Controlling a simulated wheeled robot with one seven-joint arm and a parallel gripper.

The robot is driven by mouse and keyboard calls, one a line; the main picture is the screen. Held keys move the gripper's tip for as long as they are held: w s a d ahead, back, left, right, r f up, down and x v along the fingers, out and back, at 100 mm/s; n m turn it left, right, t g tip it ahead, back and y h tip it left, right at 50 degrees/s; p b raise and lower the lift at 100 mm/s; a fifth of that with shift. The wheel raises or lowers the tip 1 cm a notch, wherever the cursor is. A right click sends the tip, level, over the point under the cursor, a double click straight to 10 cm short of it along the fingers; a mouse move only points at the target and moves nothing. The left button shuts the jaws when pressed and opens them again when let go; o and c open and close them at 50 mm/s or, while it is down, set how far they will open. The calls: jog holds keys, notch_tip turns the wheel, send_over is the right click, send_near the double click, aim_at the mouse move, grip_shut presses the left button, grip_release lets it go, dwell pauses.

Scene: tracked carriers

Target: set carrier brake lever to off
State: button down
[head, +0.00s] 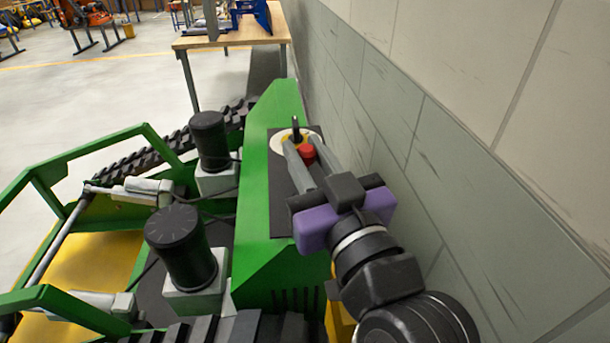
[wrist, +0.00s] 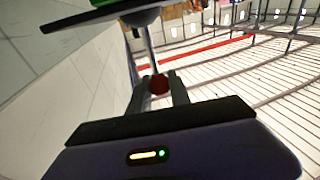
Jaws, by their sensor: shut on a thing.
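The carrier (head: 272,190) is green, with a raised housing along the wall side. A dark panel on that housing bears a round white and yellow plate (head: 279,142). The lever's red knob (head: 308,152) shows by this plate, between the fingers of my gripper (head: 302,146). In the wrist view the red knob (wrist: 159,84) sits between my gripper's fingertips (wrist: 160,80), and a thin grey rod runs from it to a rounded base on the panel (wrist: 100,14). My gripper is shut on the knob. The fingers partly hide the plate, and I cannot read any markings.
A grey block wall (head: 430,150) stands close on the right of my arm. Two black cylinders (head: 181,248) and green rails (head: 85,155) rise on the left of the housing. A wooden table (head: 230,38) stands beyond the carrier. Open floor lies at the far left.

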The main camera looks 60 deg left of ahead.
jog(key=shift+s+d+f+n+y+b, duration=0.2)
jog(key=shift+d+f+y+b, duration=0.3)
jog(key=shift+b, duration=1.4)
jog(key=shift+s+d+f+n+y+b, duration=0.3)
jog(key=shift+y+b, duration=0.4)
jog(key=shift+b, duration=1.15)
jog(key=y+b, duration=0.1)
jog(key=b, duration=0.2)
jog(key=shift+d+r, duration=0.15)
jog(key=shift+d, duration=0.2)
jog(key=shift+s+d+b, duration=0.1)
jog(key=shift+b, duration=0.3)
jog(key=shift+d+r+y+b, duration=0.15)
jog(key=shift+y+b, duration=0.15)
jog(key=shift+b, duration=0.2)
jog(key=c, duration=1.2)
grip_release()
jog(key=b+v, duration=0.1)
jog(key=v, duration=0.6)
jog(key=shift+s+d, duration=0.15)
jog(key=shift+d, duration=0.15)
